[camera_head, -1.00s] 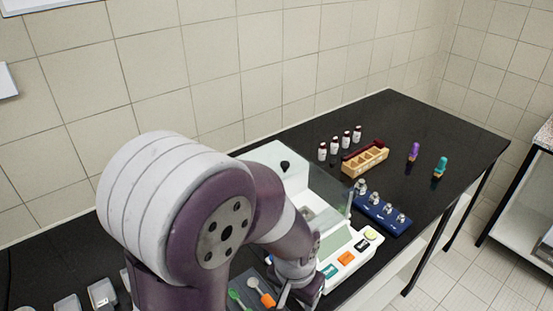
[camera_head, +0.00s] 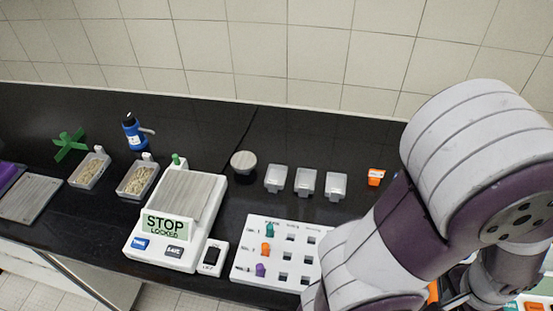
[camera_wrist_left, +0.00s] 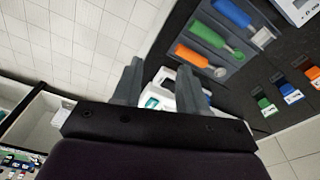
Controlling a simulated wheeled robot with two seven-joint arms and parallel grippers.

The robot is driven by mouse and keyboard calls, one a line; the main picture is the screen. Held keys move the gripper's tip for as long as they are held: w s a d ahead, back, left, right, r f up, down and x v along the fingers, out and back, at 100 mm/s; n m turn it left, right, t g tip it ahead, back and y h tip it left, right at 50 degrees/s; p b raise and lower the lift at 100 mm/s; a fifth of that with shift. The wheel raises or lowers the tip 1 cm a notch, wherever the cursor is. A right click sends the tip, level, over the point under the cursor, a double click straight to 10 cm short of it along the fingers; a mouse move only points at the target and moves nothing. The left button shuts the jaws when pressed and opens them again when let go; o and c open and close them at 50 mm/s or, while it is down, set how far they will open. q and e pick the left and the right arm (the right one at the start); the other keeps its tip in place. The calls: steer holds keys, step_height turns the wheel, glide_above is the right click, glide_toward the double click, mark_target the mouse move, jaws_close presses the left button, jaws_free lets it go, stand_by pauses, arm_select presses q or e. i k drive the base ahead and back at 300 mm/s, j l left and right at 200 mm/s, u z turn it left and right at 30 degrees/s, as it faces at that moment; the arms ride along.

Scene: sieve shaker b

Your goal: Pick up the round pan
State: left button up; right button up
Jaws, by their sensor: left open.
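A small round pan (camera_head: 243,161) with a grey top stands on the black bench in the head view, behind and to the right of the white device. It is not seen in the wrist view. My left gripper (camera_wrist_left: 158,85) shows in the left wrist view with its two fingers apart and nothing between them. It is over the bench's edge region near a tray of coloured-handled tools, away from the pan. A purple and white arm of mine fills the right of the head view, its gripper not clearly visible. My right gripper is not seen.
The white device (camera_head: 142,252) reads STOP LOCKED. White cups (camera_head: 307,182) and an orange cup (camera_head: 376,177) stand right of the pan. A white board with coloured pegs (camera_head: 285,232) lies in front. A blue bottle (camera_head: 133,133) is left. Bench behind the pan is clear.

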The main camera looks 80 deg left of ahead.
mark_target(243, 161)
steer(key=k+u, duration=0.1)
steer(key=u, duration=0.4)
steer(key=k+u, duration=0.1)
steer(key=u, duration=0.35)
steer(key=k+u, duration=0.1)
steer(key=u, duration=0.4)
steer(key=j+u, duration=0.1)
steer(key=u, duration=1.3)
steer(key=z, duration=1.95)
steer(key=j+z, duration=0.1)
steer(key=j, duration=0.55)
steer(key=k+j+z, duration=0.1)
steer(key=j, duration=0.55)
steer(key=k+j, duration=0.15)
steer(key=j, duration=0.5)
steer(key=z, duration=0.05)
